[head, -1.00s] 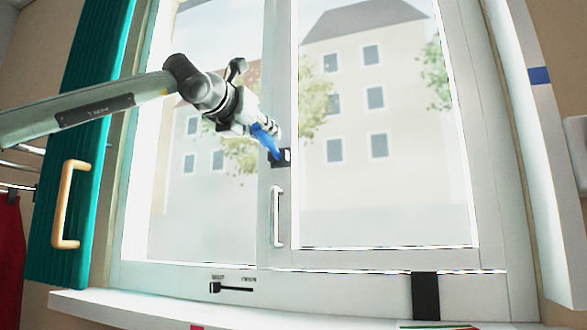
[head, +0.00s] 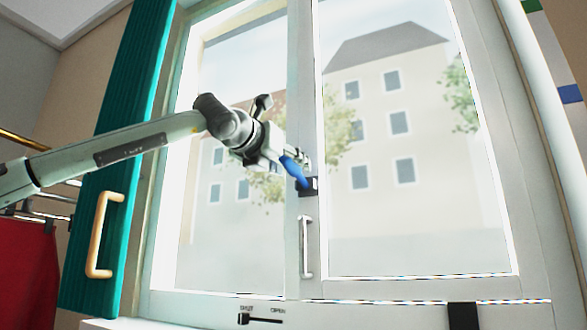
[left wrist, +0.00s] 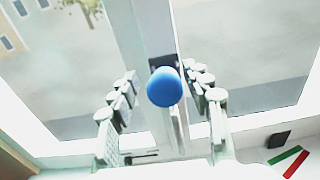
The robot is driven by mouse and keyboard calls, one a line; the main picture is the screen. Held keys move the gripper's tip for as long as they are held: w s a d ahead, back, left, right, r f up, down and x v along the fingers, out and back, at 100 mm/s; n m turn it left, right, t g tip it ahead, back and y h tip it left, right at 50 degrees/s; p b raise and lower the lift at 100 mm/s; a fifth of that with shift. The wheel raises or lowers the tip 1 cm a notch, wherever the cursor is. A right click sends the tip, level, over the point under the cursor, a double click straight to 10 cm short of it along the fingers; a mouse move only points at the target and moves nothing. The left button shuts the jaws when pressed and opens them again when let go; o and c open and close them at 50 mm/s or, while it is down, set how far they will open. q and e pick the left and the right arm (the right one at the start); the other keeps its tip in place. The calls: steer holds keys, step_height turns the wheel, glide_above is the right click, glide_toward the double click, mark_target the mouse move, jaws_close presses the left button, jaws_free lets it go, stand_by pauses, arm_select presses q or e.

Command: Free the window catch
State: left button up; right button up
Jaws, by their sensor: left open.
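The window catch (head: 310,186) is a dark block on the middle post of the window, with a blue handle (head: 292,170) sticking out of it. In the left wrist view the blue handle (left wrist: 165,88) shows end-on as a round knob, with the dark catch plate (left wrist: 162,62) behind it. My left gripper (head: 298,163) is at the handle. In the left wrist view my left gripper (left wrist: 160,74) is open, one finger on each side of the handle, with gaps visible on both sides. My right gripper is out of view.
A white pull handle (head: 306,247) stands on the post below the catch. A small black slider (head: 262,320) marked shut and open is on the lower frame. A teal door (head: 128,150) with a wooden handle (head: 101,236) stands at left. Red cloth (head: 25,270) hangs beside it.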

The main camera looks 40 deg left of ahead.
mark_target(282, 161)
arm_select(q)
steer(key=shift+d, duration=0.1)
steer(key=shift+b+v, duration=0.8)
steer(key=shift+v, duration=0.65)
steer(key=b+v, duration=0.1)
steer(key=v, duration=0.4)
steer(key=shift+r+b, duration=0.1)
steer(key=shift+b, duration=0.2)
